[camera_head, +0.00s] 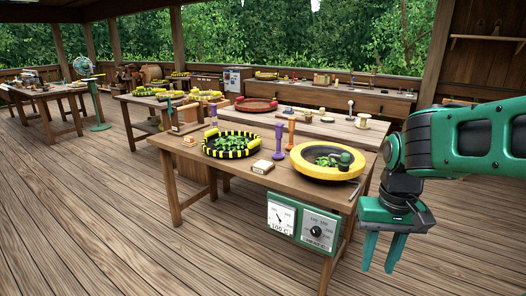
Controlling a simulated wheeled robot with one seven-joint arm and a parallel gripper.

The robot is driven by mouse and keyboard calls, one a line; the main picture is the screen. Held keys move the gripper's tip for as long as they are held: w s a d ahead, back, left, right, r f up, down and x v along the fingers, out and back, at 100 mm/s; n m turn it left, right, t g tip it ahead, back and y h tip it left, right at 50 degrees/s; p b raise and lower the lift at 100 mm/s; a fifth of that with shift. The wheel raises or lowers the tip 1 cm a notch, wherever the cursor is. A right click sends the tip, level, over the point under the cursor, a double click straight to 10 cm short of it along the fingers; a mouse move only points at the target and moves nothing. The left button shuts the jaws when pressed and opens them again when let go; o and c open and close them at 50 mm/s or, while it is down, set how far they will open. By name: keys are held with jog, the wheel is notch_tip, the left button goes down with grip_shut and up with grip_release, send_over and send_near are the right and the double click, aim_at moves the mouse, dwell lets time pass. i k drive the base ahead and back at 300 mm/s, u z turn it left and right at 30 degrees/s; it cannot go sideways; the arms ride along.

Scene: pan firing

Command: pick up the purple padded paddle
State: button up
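The purple padded paddle (279,137) appears to be the slim purple upright piece near the back middle of the nearest wooden table (237,184). It is small in the view, so its padding cannot be made out. My gripper (378,270) hangs at the right with its teal fingers pointing down. A gap shows between the fingers and nothing is in it. My gripper is apart from the paddle, to its right and nearer the camera, beyond the table's right end.
An orange upright piece (291,134) stands just right of the paddle. A yellow-rimmed pan (300,165) with leaves and a dark green tool lies nearer my gripper. Gauge panels (317,231) hang in front.

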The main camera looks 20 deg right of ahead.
aim_at(278, 156)
jog(key=u, duration=0.45)
jog(key=i, duration=1.15)
jog(key=u, duration=0.35)
jog(key=i, duration=1.15)
jog(key=z, duration=1)
jog(key=i, duration=0.9)
jog(key=z, duration=0.6)
